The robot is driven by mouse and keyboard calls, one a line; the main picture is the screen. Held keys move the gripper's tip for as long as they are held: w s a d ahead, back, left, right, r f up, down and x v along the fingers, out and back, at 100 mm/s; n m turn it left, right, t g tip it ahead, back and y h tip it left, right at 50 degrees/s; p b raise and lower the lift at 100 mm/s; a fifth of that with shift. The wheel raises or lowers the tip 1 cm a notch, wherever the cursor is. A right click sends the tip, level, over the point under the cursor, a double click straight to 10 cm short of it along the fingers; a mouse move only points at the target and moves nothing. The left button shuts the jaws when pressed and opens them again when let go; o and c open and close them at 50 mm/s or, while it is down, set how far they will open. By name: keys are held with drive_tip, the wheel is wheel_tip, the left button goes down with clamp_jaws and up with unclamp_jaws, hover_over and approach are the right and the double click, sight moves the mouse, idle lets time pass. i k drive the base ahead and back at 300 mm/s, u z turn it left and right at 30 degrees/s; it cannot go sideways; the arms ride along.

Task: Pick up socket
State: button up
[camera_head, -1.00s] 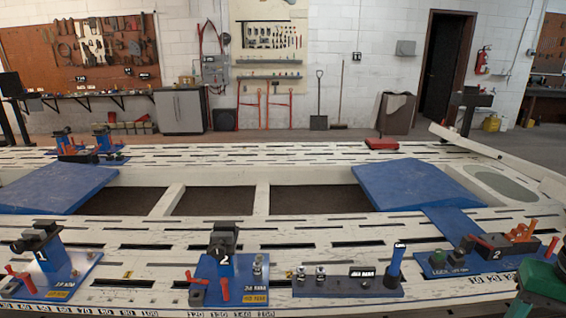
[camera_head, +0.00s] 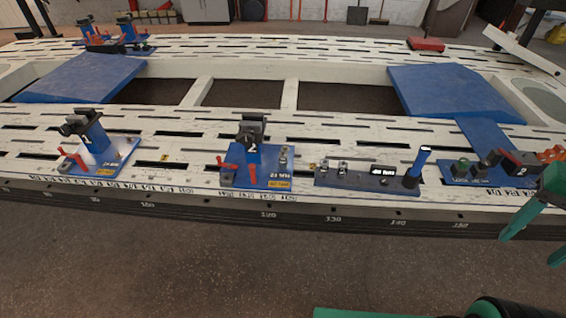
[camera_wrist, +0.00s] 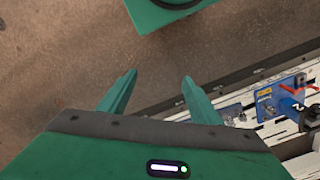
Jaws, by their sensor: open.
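Two small silver pieces that look like sockets, a left one (camera_head: 323,164) and a right one (camera_head: 343,167), stand on a dark grey holder plate (camera_head: 350,183) at the front of the white bench. A blue-handled upright tool (camera_head: 418,164) stands at the plate's right end. My gripper (camera_head: 528,250) is at the right in the head view, its green fingers apart and empty. It is to the right of the plate, by the bench's front edge. In the wrist view my gripper (camera_wrist: 160,76) has nothing between its fingers, with brown floor behind. Its right finger partly hides the bench there.
Blue clamp stations marked 1 (camera_head: 98,158) and 2 (camera_head: 258,168) stand left of the plate. Another blue base (camera_head: 458,176) with dark and red parts is at the right, close to my arm. Blue ramps (camera_head: 455,90) lie farther back. The floor in front is clear.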

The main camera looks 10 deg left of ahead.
sight(283, 156)
drive_tip(key=k, duration=0.55)
drive_tip(key=u, duration=0.3)
drive_tip(key=i, duration=1.7)
drive_tip(key=z, duration=0.2)
